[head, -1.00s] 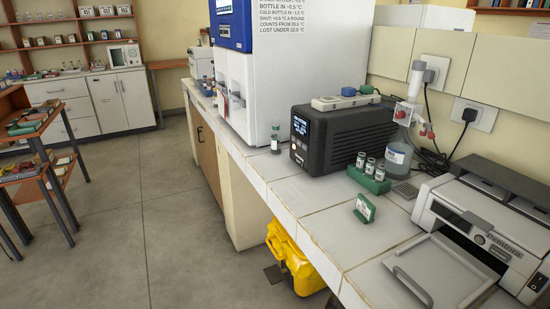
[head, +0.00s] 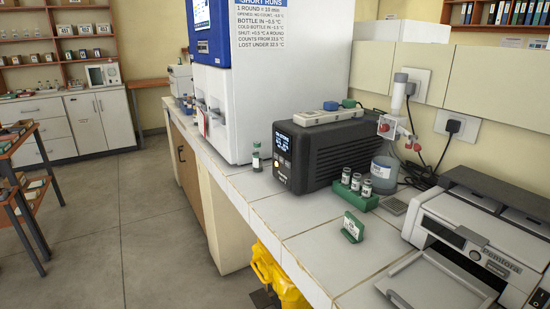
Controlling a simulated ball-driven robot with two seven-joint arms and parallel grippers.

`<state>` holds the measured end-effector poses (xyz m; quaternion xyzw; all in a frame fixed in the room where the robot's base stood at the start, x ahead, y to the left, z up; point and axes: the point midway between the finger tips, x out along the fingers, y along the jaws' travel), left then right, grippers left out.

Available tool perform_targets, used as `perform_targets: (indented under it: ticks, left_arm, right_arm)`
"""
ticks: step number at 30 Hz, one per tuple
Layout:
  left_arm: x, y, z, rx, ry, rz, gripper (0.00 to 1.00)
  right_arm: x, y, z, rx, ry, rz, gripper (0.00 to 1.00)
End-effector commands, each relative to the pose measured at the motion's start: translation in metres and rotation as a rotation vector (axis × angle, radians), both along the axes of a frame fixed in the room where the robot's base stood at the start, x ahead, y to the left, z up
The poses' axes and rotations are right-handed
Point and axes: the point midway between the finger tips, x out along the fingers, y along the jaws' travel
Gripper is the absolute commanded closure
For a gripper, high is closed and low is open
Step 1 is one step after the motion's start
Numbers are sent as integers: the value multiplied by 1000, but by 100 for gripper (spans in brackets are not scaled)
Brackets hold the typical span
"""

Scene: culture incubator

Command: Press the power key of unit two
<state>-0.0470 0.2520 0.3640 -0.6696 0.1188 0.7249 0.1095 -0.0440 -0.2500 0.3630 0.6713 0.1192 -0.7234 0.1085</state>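Neither of my grippers is in view. A black boxy unit (head: 335,152) with a lit display (head: 283,142) on its front face stands on the white tiled bench. A tall white cabinet (head: 295,95) with a blue panel (head: 207,32) at its upper front stands behind it to the left. I cannot read a label that marks either one as unit two, and I cannot make out a power key.
A vial (head: 256,157) stands in front of the cabinet. A green rack (head: 352,193) with several vials, a small green stand (head: 353,228) and a grey machine (head: 480,235) occupy the bench's right. A power strip (head: 318,117) lies on the black unit. The floor (head: 105,215) at left is open.

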Motion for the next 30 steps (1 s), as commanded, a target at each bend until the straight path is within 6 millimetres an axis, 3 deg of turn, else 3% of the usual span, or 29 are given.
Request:
perform_targets:
  ticks: [1,3,30]
  left_arm:
    - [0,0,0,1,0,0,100]
    - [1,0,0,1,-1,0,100]
    - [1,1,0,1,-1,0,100]
  right_arm:
    - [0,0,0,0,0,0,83]
    - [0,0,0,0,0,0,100]
    - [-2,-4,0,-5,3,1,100]
